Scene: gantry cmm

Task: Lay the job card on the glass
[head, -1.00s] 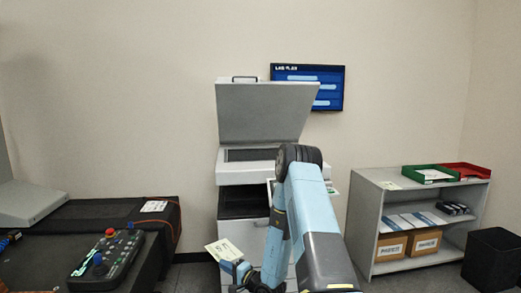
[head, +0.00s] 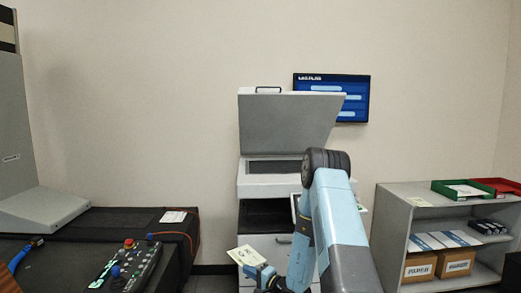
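The job card (head: 246,256) is a pale card with dark print. It is tilted at the tip of my gripper (head: 257,271), low in front of the copier. My gripper appears shut on the card's lower edge; the fingers are small and partly hidden by the card. The copier (head: 250,185) stands against the wall with its grey lid (head: 288,122) raised. The dark glass (head: 273,167) shows as a narrow strip under the lid. My arm hides the copier's right side.
A control pendant (head: 128,265) lies on a dark bench (head: 180,222) at the left. A grey shelf (head: 395,225) at the right holds boxes, with a green tray (head: 460,190) and a red tray (head: 497,185) on top. A screen (head: 352,98) hangs behind the lid.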

